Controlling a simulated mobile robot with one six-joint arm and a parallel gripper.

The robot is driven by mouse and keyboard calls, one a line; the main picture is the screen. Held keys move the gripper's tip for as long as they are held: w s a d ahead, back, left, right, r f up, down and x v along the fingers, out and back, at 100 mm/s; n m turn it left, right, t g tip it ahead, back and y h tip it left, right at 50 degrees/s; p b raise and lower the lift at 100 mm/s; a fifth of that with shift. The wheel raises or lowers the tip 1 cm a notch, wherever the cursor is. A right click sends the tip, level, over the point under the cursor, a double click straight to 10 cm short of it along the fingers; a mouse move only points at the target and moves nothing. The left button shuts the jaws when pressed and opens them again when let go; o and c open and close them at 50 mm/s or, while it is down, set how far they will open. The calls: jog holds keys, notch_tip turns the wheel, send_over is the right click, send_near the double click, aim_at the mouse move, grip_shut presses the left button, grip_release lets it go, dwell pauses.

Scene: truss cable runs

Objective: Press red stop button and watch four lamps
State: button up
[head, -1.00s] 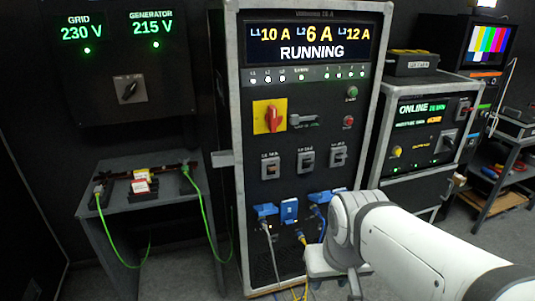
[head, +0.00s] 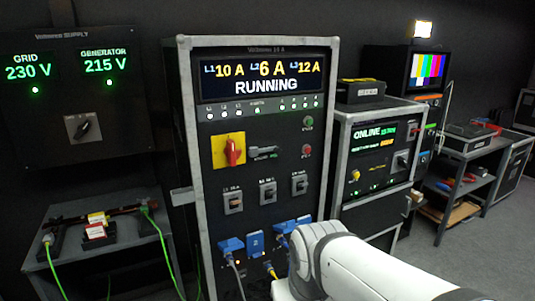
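The red stop button (head: 307,150) is a small round button on the right of the tall cabinet's front panel, below a green button (head: 308,121). Nothing touches it. A row of small lamps (head: 300,103) under the display (head: 264,76) is lit whitish; there are several at the right end and several at the left (head: 225,105). The display reads RUNNING, with 10 A, 6 A and 12 A. My white arm reaches in from the lower right, in front of the cabinet's lower corner. My gripper is not visible.
A red rotary switch (head: 233,151) on a yellow plate and several breakers (head: 267,193) share the panel. Blue sockets (head: 256,243) with cables sit below. A side table (head: 70,265) with green cables stands left. A smaller cabinet (head: 375,205) stands right. Open floor shows at the right.

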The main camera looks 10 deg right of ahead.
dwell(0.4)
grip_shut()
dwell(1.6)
